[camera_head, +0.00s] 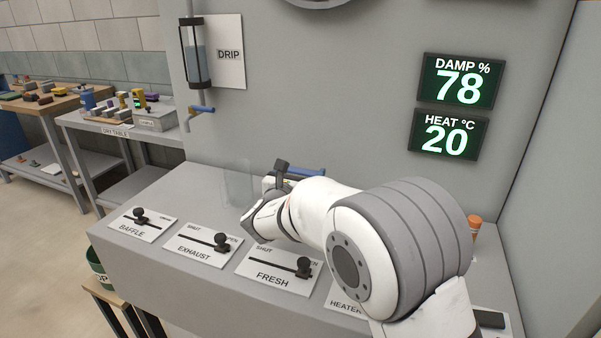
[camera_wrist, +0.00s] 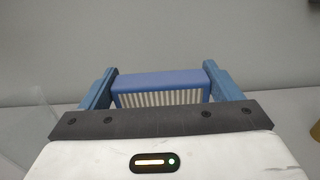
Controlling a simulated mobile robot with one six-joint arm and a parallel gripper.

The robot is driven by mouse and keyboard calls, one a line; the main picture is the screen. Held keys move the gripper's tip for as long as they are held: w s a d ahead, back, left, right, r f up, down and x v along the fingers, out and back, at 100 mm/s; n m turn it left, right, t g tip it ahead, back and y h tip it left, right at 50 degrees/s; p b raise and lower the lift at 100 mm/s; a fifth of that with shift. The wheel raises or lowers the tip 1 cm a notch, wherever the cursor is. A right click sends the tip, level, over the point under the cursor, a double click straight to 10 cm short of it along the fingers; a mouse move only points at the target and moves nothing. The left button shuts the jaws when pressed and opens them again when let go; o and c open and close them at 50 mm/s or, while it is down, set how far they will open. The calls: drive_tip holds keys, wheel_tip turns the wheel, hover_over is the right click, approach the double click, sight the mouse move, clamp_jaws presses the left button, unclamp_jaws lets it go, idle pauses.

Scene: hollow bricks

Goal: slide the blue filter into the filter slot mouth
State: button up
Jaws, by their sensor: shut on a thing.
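The blue filter (camera_wrist: 160,79) has a smooth blue top and a pale pleated face, seen in the wrist view. My gripper (camera_wrist: 160,68) is shut on it, with one blue finger at each end of the filter. In the head view my gripper (camera_head: 305,172) is above the back of the grey bench, close to the wall. Blue shows there, but I cannot tell finger from filter. I cannot make out the filter slot mouth in either view; my arm covers part of the bench and wall.
A clear see-through box (camera_head: 240,184) stands on the bench left of my gripper. Baffle (camera_head: 138,223), exhaust (camera_head: 204,245) and fresh (camera_head: 280,268) slider plates line the front. An orange-capped item (camera_head: 475,225) is right of my arm. The drip tank (camera_head: 195,53) hangs on the wall.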

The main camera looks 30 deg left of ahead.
drive_tip(key=shift+f+b, duration=1.4)
drive_tip(key=shift+f, duration=0.35)
drive_tip(key=o, duration=0.9)
drive_tip(key=s, duration=0.5)
drive_tip(key=s+d, duration=0.1)
drive_tip(key=s, duration=0.1)
drive_tip(key=shift+s, duration=0.4)
